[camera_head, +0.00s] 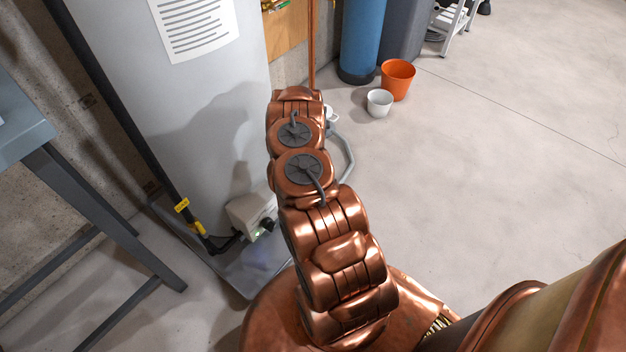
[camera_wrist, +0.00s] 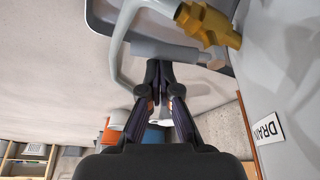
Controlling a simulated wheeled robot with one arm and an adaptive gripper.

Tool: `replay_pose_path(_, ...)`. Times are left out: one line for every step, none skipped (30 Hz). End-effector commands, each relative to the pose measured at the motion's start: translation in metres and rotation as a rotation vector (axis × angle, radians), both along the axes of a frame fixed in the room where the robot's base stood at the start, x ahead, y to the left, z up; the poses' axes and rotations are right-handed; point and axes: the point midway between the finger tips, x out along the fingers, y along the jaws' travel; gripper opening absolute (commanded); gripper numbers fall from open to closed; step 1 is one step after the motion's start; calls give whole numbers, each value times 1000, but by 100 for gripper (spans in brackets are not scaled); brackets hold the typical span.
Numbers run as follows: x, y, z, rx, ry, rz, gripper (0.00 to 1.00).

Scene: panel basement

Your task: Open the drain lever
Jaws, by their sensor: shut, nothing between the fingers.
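In the wrist view, a brass drain valve (camera_wrist: 208,24) sticks out from the grey tank (camera_wrist: 290,65) at the upper right. A DRAIN label (camera_wrist: 268,130) is on the tank wall. A grey bar (camera_wrist: 165,50), perhaps the lever or a hose end, lies across the view just below the valve; I cannot tell which. My gripper (camera_wrist: 160,66) is shut and empty, its fingertips at or very near this bar. Whether they touch it is unclear. In the head view my arm hides the gripper and the valve.
A light grey hose (camera_head: 347,160) curves beside the tank, close to my arm. A white bucket (camera_head: 380,102) and an orange bucket (camera_head: 397,79) stand beyond it. A grey bench frame (camera_head: 85,205) is at the left. The floor on the right is clear.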

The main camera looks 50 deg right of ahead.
Motion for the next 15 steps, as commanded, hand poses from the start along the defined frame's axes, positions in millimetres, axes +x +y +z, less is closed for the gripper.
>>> replay_pose_path(0,5,1,4,4,0,0)
replay_pose_path(0,6,1,3,3,-15,0)
replay_pose_path(0,7,1,3,2,-34,0)
replay_pose_path(-1,8,1,3,3,-47,0)
replay_pose_path(-1,9,1,3,3,-59,0)
replay_pose_path(-1,10,1,2,2,-77,0)
replay_pose_path(-1,10,1,2,2,-90,0)
replay_pose_path(-2,10,1,2,2,-103,0)
replay_pose_path(-2,11,1,2,1,-119,0)
replay_pose_path(-3,11,1,1,2,-131,0)
replay_pose_path(-4,10,1,1,2,-134,0)
replay_pose_path(-6,10,1,2,2,-134,0)
replay_pose_path(-6,10,1,2,2,-134,0)
replay_pose_path(-7,10,1,2,3,-136,0)
replay_pose_path(-8,10,1,2,3,-137,0)
